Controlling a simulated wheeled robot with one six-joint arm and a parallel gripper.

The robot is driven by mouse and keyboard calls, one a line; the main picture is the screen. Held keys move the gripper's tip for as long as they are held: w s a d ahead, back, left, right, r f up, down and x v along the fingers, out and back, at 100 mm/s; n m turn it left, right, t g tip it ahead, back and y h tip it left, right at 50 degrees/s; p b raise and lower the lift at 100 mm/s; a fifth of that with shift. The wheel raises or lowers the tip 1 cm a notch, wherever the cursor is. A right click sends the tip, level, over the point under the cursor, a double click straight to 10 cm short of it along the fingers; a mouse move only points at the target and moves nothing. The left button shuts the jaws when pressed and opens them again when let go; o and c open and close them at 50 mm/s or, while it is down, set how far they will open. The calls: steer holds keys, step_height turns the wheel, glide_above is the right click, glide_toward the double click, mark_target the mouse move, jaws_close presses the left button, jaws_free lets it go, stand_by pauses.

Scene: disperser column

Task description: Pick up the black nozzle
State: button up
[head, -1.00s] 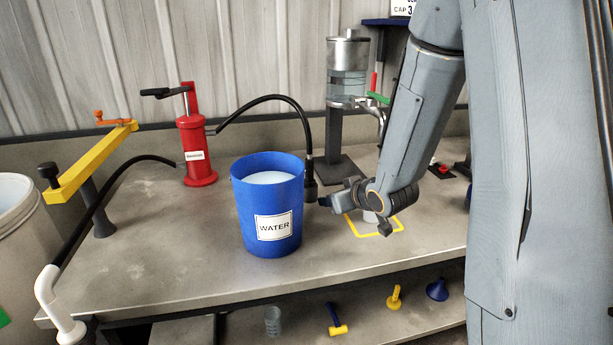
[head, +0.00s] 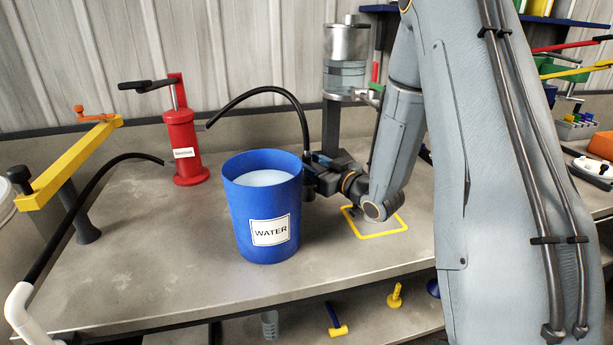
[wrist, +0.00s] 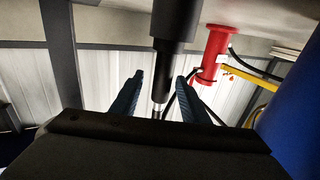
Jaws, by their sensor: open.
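The black nozzle (wrist: 175,22) is a thick dark cylinder with a narrower part at the end of a black hose (head: 303,125). In the head view it stands just right of the blue water bucket (head: 262,222), mostly hidden by my gripper (head: 312,172). In the wrist view, the two blue fingers of my gripper (wrist: 158,88) are apart. The nozzle's narrower part shows between them in the picture. I cannot tell whether either finger touches it.
The red pump (head: 184,148) stands behind left; the hose's far end appears apart from it. A metal disperser column (head: 345,70) stands behind my gripper. A yellow square outline (head: 384,235) lies to the right. The front left bench top is clear.

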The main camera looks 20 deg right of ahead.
steer(key=shift+x, duration=1.85)
steer(key=shift+s, duration=0.1)
jaws_close()
